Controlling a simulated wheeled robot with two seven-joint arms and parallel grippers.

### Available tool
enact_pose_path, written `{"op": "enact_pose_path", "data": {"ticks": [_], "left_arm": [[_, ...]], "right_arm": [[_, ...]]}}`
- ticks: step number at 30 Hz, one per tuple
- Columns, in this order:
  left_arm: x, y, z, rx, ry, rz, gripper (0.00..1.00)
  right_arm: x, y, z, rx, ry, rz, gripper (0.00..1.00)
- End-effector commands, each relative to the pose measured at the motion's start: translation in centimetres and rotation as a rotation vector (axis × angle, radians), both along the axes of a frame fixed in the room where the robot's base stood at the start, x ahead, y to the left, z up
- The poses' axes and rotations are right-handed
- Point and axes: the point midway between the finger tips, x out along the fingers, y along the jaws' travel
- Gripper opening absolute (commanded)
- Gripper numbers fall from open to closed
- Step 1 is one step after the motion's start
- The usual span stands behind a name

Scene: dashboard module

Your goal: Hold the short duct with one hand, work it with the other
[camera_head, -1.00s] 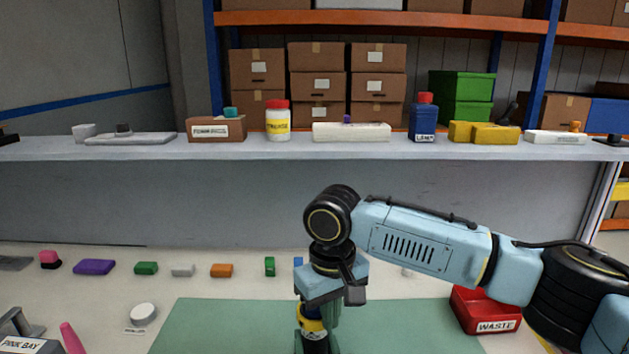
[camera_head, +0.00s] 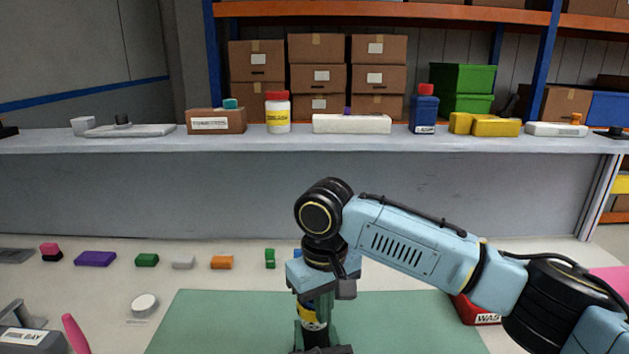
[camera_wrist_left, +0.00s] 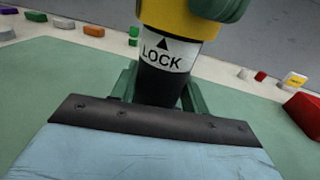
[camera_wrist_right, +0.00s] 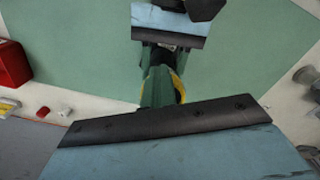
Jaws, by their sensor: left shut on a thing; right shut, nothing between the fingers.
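The short duct (camera_head: 308,316) stands upright over the green mat, a dark cylinder with a yellow collar and a white "LOCK" label. It shows large in the left wrist view (camera_wrist_left: 162,58). My left gripper (camera_wrist_left: 158,90) is shut on its dark lower body, with green fingers on both sides. My right gripper (camera_wrist_right: 160,85) is shut and empty, pointing down at the duct's top. Its green fingers are beside the yellow collar (camera_wrist_right: 179,88); whether they touch it I cannot tell. In the head view my right wrist hides the duct's top.
The green mat (camera_head: 215,320) is largely clear. A red waste bin (camera_head: 478,312) is partly behind my right arm. Several small coloured blocks, including a purple one (camera_head: 95,258), line the table's back. A bay fixture (camera_head: 30,340) and a pink peg (camera_head: 75,334) are at front left.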

Motion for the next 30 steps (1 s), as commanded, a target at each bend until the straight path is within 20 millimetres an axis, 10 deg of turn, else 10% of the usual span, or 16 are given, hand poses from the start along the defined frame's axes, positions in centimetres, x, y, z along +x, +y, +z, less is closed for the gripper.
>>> {"op": "enact_pose_path", "data": {"ticks": [30], "left_arm": [[0.0,0.0,-0.1,0.001,0.002,0.000,0.09]], "right_arm": [[-0.7,-0.3,6.1,0.001,-0.001,0.000,0.00]]}}
